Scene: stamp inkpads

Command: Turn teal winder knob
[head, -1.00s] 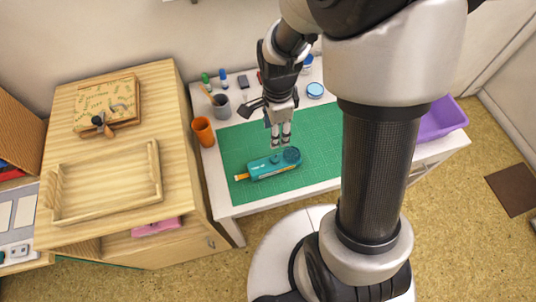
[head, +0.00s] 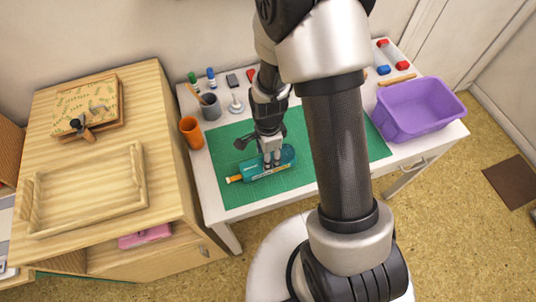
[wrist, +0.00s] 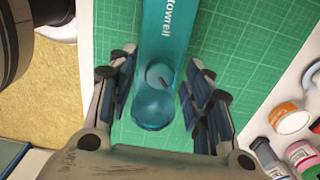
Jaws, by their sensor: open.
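The teal winder (head: 283,157) lies on the green cutting mat (head: 225,194). In the wrist view its long teal body (wrist: 167,30) with white lettering runs up the picture. Its small round teal knob (wrist: 157,74) has a dark mark and sits just above a wider rounded end (wrist: 155,108). My gripper (head: 271,163) is over the winder, pointing down. In the wrist view my gripper (wrist: 160,82) is open, with one finger on each side of the knob and a gap on both sides. In the head view the fingers hide part of the winder.
An orange cup (head: 192,132) and a grey cup (head: 210,107) stand left of the mat. A purple bin (head: 420,108) is at the table's right. Small bottles (head: 211,77) stand at the back. A wooden cabinet with a tray (head: 95,190) is at the left.

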